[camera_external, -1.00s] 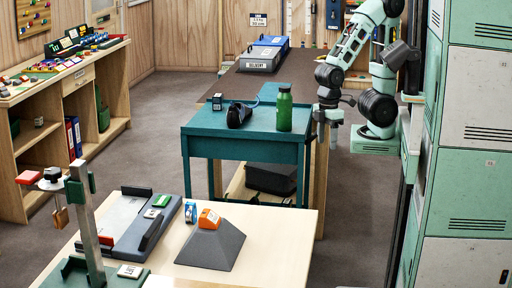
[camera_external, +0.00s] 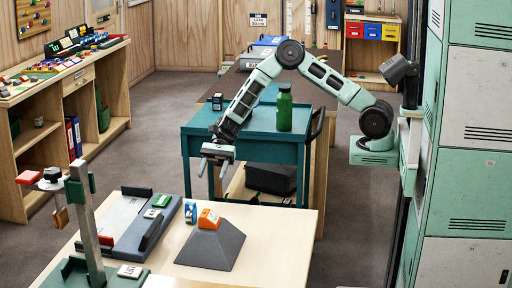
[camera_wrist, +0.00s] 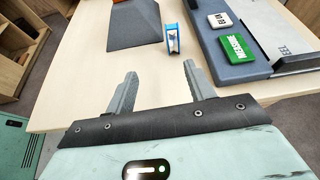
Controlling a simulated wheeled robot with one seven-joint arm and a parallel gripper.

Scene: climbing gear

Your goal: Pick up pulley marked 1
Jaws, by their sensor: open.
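A small blue item with a pale face (camera_external: 190,212) stands upright on the pale table beside the grey sloped block. It also shows in the wrist view (camera_wrist: 172,40), ahead of my fingers. It may be a pulley, but no number can be read on it. An orange item with a white label (camera_external: 209,218) sits on top of the grey sloped block (camera_external: 212,246); its mark is unreadable too. My gripper (camera_external: 213,168) is open and empty, above the far edge of the pale table. In the wrist view my fingers (camera_wrist: 160,70) are spread apart, short of the blue item.
A blue-grey tray (camera_external: 160,233) with labelled blocks lies left of the blue item. A metal post (camera_external: 88,220) stands at the table's front left. A teal cart (camera_external: 250,150) with a green bottle (camera_external: 284,109) is behind. The pale table's right side (camera_external: 285,235) is clear.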

